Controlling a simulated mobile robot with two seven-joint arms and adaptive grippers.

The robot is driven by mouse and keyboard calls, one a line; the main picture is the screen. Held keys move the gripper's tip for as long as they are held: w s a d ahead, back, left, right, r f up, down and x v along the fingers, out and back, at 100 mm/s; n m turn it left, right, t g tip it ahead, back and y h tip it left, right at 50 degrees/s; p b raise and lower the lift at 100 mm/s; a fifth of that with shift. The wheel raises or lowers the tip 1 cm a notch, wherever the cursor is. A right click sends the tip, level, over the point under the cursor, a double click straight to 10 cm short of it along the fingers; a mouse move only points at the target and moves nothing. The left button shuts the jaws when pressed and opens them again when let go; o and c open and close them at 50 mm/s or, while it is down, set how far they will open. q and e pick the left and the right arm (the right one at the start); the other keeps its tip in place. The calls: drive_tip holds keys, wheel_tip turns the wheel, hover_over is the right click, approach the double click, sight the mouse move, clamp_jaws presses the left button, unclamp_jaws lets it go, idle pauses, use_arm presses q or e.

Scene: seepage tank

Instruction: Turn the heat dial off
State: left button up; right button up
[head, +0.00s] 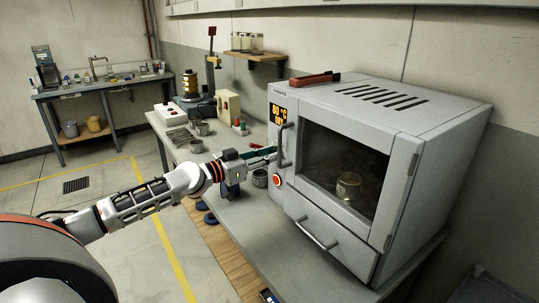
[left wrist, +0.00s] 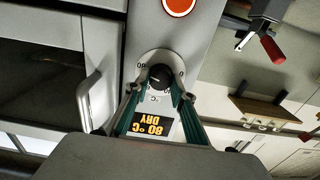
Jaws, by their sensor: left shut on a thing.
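The oven (head: 440,150) is a grey cabinet with a dark glass door, standing on the bench at the right. Its lit display (head: 279,114) reads 80 °C with a second line, which the left wrist view shows as DRY. The heat dial (left wrist: 160,76) is a black knob on a pale round plate with small marks, between the display and the red button. My left gripper (left wrist: 159,90) is shut on the dial, one teal-edged finger on each side. In the head view, my gripper (head: 270,154) covers the dial. My right gripper is out of view.
The door handle (head: 281,145) stands out close beside my left gripper. A red round button (head: 277,181) is just below it. A metal cup (head: 260,178) stands on the bench near my wrist. A glass jar (head: 348,185) is behind the oven glass.

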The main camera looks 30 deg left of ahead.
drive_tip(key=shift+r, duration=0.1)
use_arm(q)
drive_tip(key=n+p, duration=0.1)
drive_tip(key=n, duration=0.7)
drive_tip(key=n+p, duration=0.1)
drive_tip(key=n, duration=0.6)
drive_tip(key=n+p, duration=0.1)
drive_tip(key=n, duration=0.7)
drive_tip(key=shift+a+f+n, duration=0.15)
drive_tip(key=shift+f+n, duration=0.1)
drive_tip(key=shift+n, duration=0.05)
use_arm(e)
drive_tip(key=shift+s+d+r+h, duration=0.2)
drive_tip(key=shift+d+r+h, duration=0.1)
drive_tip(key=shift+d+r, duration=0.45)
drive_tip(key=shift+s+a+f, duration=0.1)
